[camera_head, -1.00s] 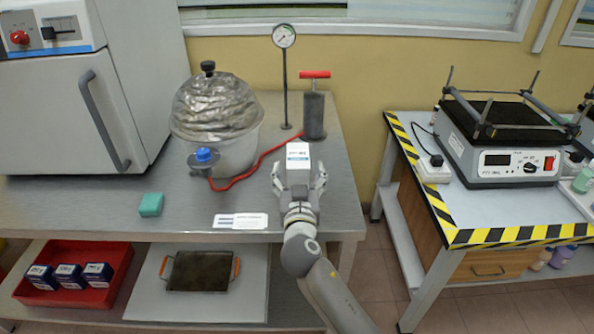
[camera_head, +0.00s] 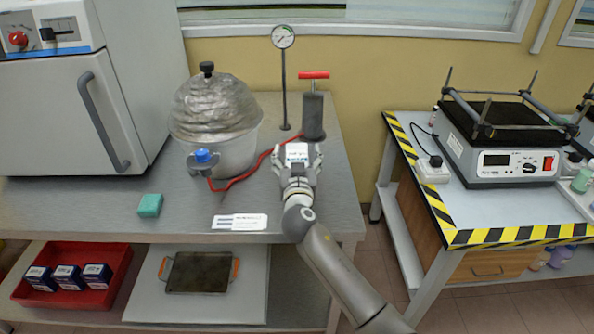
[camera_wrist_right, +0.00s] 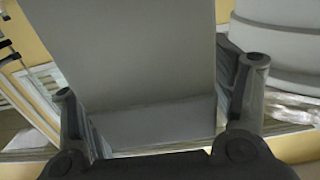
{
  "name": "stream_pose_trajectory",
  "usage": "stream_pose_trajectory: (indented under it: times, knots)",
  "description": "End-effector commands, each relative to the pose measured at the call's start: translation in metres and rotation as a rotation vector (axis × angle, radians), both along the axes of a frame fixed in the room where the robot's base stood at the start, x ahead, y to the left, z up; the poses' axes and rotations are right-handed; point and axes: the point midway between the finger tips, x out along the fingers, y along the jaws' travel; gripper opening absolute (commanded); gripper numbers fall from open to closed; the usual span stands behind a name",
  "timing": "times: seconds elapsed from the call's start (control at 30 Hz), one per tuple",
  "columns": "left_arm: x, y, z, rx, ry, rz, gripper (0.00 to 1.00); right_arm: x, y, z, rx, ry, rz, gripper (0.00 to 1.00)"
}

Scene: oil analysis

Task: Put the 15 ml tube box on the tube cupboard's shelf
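The 15 ml tube box (camera_head: 297,152) is a small white box with a printed label, near the bench's right end, in front of the black pump. My right gripper (camera_head: 298,160) is around it, with one finger on each side. In the right wrist view the box (camera_wrist_right: 150,65) shows as a large plain grey block between the open fingers (camera_wrist_right: 160,100). The fingers are close to its sides; I cannot tell whether they touch. The tube cupboard and its shelf are not recognisable in these views. My left gripper is not in view.
A foil-topped vessel (camera_head: 215,110) with a red hose and a gauge stand (camera_head: 285,80) are beside the pump (camera_head: 313,115). A teal block (camera_head: 150,205) and a paper card (camera_head: 239,222) lie on the bench (camera_head: 90,210). A striped-edge table (camera_head: 490,210) stands right, beyond a floor gap.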

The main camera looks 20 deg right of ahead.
Motion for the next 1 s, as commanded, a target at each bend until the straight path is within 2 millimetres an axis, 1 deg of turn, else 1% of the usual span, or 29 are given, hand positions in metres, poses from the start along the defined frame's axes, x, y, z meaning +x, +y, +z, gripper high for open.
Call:
stream_pose_trajectory:
  times: [0.03,0.37,0.4,0.43,0.47,0.77,0.93,1.0]
  knots:
    - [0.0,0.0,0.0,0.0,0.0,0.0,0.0,0.0,0.0,0.0,0.0,0.0,0.0,0.7]
    - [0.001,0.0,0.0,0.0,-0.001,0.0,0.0,0.0,0.0,0.0,0.0,0.0,0.0,0.28]
    - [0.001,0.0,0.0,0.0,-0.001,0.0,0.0,0.0,0.0,0.0,0.0,0.0,0.0,0.25]
    - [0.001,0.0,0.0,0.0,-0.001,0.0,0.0,0.0,0.0,0.001,0.001,-0.001,0.0,0.25]
    - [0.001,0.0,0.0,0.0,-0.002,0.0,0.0,0.0,0.0,0.001,0.001,-0.001,0.0,0.2]
    - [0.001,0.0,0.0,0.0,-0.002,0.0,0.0,0.0,0.0,0.005,0.002,-0.003,0.0,0.2]
    - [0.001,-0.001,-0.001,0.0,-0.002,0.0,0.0,0.0,0.0,0.019,0.004,-0.005,0.0,0.2]
    - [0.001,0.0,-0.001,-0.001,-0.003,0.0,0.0,0.0,0.0,0.031,0.004,-0.007,0.0,0.2]
